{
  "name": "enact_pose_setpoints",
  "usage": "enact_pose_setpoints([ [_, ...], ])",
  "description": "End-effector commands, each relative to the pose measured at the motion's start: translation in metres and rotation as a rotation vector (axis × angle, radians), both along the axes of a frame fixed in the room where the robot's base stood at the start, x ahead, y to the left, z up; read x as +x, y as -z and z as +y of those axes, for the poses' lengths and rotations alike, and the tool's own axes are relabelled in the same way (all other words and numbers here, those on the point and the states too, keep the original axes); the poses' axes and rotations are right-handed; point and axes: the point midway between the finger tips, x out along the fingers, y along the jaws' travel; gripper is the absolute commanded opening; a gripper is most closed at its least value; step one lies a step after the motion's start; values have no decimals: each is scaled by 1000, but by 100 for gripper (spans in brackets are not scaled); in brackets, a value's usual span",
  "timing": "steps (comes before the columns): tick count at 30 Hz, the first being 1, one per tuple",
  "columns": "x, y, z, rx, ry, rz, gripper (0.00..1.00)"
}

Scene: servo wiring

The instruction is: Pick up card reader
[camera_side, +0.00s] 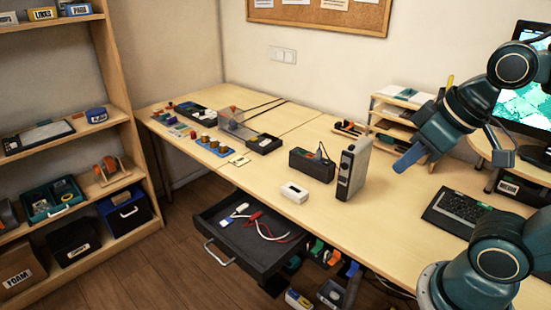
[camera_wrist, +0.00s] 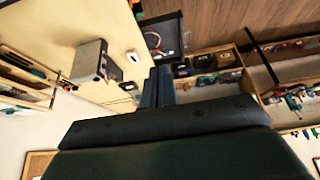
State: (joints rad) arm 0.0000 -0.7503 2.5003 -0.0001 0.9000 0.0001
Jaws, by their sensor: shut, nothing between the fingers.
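No object in view is clearly marked as the card reader. A small white box with a dark mark on its front (camera_side: 294,192) lies on the desk near the front edge and may be it. It seems to show in the wrist view as a small pale block (camera_wrist: 134,57). My gripper (camera_side: 402,164) hangs over the right part of the desk, to the right of the white box and well apart from it. Its blue fingers (camera_wrist: 158,86) are together and empty.
A grey upright unit (camera_side: 353,168) and a black labelled box (camera_side: 312,163) stand behind the white box. An open drawer (camera_side: 250,236) holding cables is below the desk edge. A keyboard (camera_side: 460,212) lies at right. The front desk strip is clear.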

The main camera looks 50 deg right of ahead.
Motion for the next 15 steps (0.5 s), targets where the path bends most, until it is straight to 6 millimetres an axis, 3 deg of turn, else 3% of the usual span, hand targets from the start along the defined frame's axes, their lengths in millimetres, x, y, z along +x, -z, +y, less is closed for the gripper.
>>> enact_pose_setpoints([
  [2,0,0,0,0,0,0,0],
  [15,0,0,0,0,0,0,86],
])
